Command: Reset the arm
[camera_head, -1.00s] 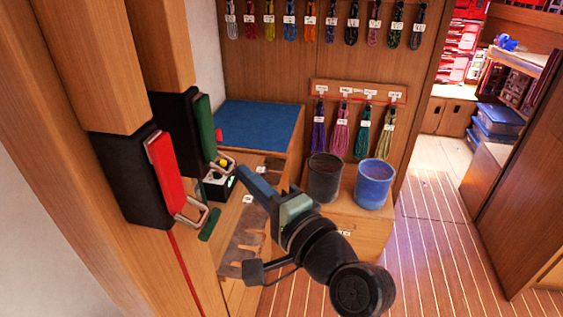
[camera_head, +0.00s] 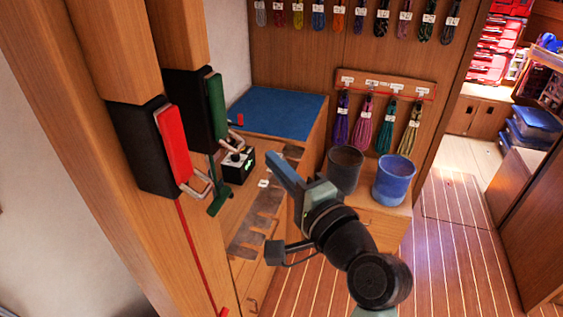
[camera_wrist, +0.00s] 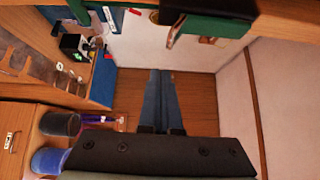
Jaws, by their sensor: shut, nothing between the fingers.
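My gripper (camera_head: 279,168) is in the middle of the head view, at the end of my dark arm, pointing up and left. It is over the front of the wooden bench, left of the two cups. In the wrist view my gripper (camera_wrist: 157,74) shows its two blue-grey fingers side by side, shut with nothing between them. Nothing in the head view touches it.
A red-handled unit (camera_head: 174,142) and a green-handled unit (camera_head: 216,108) are on the left wooden post. A black box (camera_head: 238,165) sits on the bench. A dark cup (camera_head: 345,170) and a blue cup (camera_head: 393,182) stand right of my gripper. Striped floor at right is clear.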

